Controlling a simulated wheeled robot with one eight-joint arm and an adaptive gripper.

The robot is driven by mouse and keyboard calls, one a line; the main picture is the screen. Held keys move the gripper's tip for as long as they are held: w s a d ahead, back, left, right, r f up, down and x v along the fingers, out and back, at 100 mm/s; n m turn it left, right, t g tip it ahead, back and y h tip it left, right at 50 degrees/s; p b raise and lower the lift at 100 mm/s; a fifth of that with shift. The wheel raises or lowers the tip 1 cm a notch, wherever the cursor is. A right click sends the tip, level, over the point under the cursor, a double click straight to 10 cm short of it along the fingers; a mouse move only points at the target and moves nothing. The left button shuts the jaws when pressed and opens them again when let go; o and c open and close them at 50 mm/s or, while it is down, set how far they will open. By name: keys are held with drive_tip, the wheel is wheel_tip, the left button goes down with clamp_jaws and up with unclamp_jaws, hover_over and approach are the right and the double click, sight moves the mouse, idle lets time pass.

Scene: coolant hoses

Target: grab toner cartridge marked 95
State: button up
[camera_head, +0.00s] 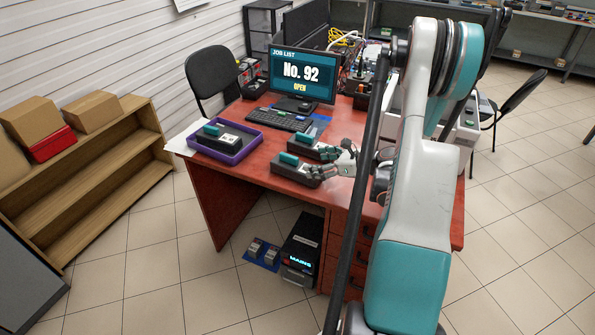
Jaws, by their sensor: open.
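Several dark blocks with teal tops, which look like the cartridges, are on the red-brown desk (350,212). One block (296,172) lies near the front edge, another block (316,147) lies just behind it, and one with a white label (224,138) is in the purple tray (208,151). The labels are too small to read, so I cannot tell which is marked 95. My gripper (324,163) is open, low over the desk at the right ends of the two loose blocks. I cannot tell whether it touches either.
A monitor (302,76) reads "JOB LIST No. 92 OPEN", with a keyboard (279,120) before it. A black chair (211,77) stands behind the desk. A wooden shelf (100,170) with boxes is at left. A black unit marked MAINS (302,243) stands on the floor.

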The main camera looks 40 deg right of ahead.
drive_tip(key=b, duration=0.2)
approach(280, 158)
drive_tip(key=shift+w+f, duration=0.25)
drive_tip(key=shift+f, duration=0.3)
drive_tip(key=shift+w+f, duration=0.25)
drive_tip(key=shift+f, duration=0.35)
drive_tip(key=shift+w+d+r+b+x, duration=0.15)
drive_tip(key=shift+b+x, duration=0.2)
drive_tip(key=shift+x, duration=0.65)
drive_tip(key=shift+r+b+x, duration=0.1)
drive_tip(key=shift+b+x, duration=0.25)
drive_tip(key=shift+x, duration=0.65)
drive_tip(key=shift+w+d+r+b+x, duration=0.15)
drive_tip(key=shift+b+x, duration=0.2)
drive_tip(key=shift+x, duration=0.7)
drive_tip(key=shift+s+a+r, duration=0.1)
drive_tip(key=shift+s, duration=0.05)
drive_tip(key=c, duration=1.7)
